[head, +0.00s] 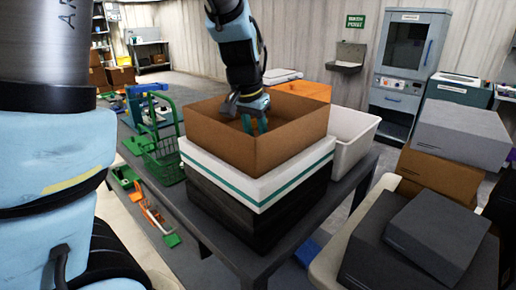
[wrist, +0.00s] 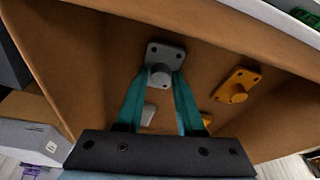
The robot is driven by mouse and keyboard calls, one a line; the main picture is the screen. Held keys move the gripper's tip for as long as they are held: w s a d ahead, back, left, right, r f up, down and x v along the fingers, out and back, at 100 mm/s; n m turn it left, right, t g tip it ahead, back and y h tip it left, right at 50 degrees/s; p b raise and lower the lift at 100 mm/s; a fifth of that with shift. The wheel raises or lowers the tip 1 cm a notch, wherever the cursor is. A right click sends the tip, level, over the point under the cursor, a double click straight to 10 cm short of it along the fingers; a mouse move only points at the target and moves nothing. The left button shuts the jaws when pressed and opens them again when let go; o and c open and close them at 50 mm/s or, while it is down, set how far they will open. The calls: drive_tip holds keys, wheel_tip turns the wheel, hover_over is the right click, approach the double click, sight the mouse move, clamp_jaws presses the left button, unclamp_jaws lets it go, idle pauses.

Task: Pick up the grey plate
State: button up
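The grey plate (wrist: 166,52) shows in the wrist view, with corner holes and a round knob (wrist: 160,74) on its face. It is inside the brown open-top box (head: 285,142). My gripper (wrist: 161,76) reaches down into the box, its teal fingers apart, one on each side of the knob. In the head view my gripper (head: 254,125) is inside the box and the plate is hidden by the box wall. Whether the fingers press on the knob or stand slightly clear of it cannot be told.
A yellow-orange plate (wrist: 237,85) lies right of the grey one in the box; pale pieces (wrist: 148,114) show near the fingers.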

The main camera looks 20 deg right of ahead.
clamp_jaws()
idle(0.5)
